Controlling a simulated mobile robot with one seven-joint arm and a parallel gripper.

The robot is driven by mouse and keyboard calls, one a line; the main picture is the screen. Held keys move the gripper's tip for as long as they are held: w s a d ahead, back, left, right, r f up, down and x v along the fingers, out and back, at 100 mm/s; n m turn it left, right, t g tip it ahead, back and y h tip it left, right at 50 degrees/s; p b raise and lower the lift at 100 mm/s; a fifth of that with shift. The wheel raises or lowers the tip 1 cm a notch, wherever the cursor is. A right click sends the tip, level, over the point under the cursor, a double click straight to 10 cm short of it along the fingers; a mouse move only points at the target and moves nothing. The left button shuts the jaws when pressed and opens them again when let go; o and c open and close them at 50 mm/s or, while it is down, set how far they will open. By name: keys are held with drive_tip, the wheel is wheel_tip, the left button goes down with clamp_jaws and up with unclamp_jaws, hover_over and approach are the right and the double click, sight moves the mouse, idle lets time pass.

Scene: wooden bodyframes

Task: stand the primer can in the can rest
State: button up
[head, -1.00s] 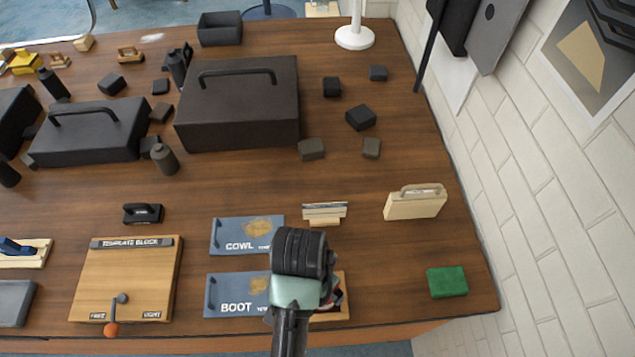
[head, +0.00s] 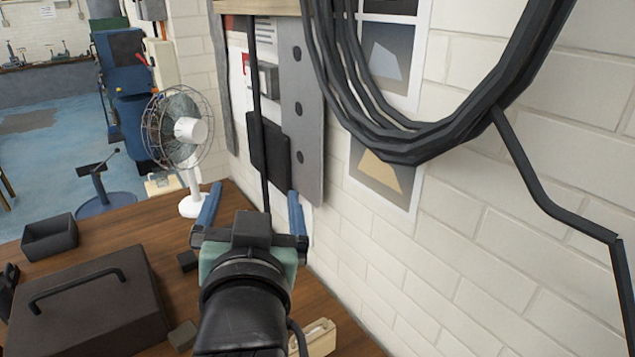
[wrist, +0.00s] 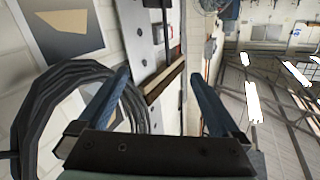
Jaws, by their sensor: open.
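My gripper (head: 252,195) is raised above the right part of the bench in the head view, with its two blue fingers spread apart and nothing between them. In the wrist view my gripper (wrist: 160,85) is also open and empty, facing the wall and the ceiling. I cannot make out the primer can or the can rest in either current view.
The wooden bench (head: 140,235) holds a large dark toolbox (head: 90,305), a dark bin (head: 50,238), a white fan (head: 187,130) and a cream case (head: 315,338). A brick wall (head: 480,250) with a thick black cable coil (head: 400,145) stands close on the right.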

drive_tip(key=s+d+r+t+h, duration=0.1)
drive_tip(key=s+d+r+t, duration=0.1)
drive_tip(key=r, duration=0.6)
drive_tip(key=s+d+r+t, duration=0.3)
drive_tip(key=s+r, duration=0.3)
drive_tip(key=r, duration=0.3)
drive_tip(key=s+d+r+t+h, duration=0.1)
drive_tip(key=s+r+t, duration=0.3)
drive_tip(key=r, duration=0.4)
drive_tip(key=shift+s+d+r+n+t+h, duration=0.2)
drive_tip(key=shift+d+n+t+h, duration=0.15)
drive_tip(key=shift+d+t, duration=0.3)
